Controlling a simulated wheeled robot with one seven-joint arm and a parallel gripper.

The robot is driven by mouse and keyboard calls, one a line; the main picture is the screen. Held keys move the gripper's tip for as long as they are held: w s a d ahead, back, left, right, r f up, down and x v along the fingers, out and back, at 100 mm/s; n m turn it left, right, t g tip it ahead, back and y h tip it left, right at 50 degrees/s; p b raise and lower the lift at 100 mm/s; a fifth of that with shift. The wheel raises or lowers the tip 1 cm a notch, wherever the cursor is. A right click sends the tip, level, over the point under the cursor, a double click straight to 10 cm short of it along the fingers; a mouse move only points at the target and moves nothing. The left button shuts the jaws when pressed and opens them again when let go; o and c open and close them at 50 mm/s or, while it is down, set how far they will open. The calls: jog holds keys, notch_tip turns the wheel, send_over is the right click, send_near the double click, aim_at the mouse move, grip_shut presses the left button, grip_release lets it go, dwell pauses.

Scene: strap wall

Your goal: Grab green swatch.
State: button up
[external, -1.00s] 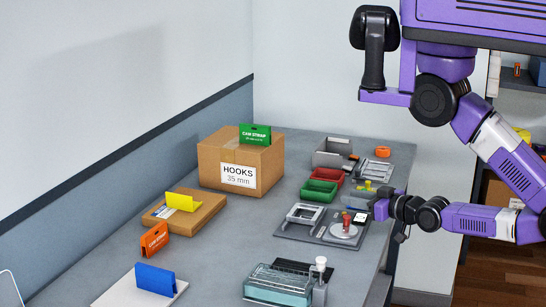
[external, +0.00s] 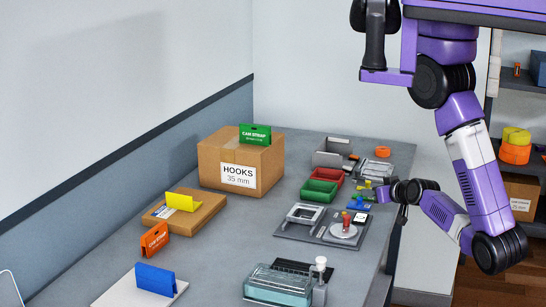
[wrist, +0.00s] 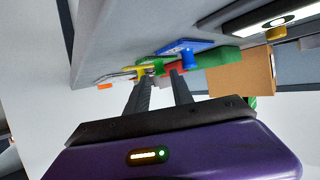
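The green swatch (external: 255,134), printed CAM STRAP, stands upright on top of the cardboard HOOKS box (external: 212,165). In the wrist view, which is turned about upside down, the box (wrist: 240,78) is at the right, with a bit of green (wrist: 251,102) below it that looks like the swatch. My gripper (external: 376,192) is over the bench's right edge, well to the right of the swatch and lower than it. In the wrist view its two fingers (wrist: 160,84) are apart with nothing clearly held between them.
An orange swatch (external: 155,239), a blue one (external: 155,279) and a yellow one (external: 182,201) stand on the left.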

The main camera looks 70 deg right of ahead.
aim_at(366, 198)
jog(key=x, duration=0.4)
grip_shut()
notch_tip(366, 198, up, 20)
jog(key=p, duration=0.5)
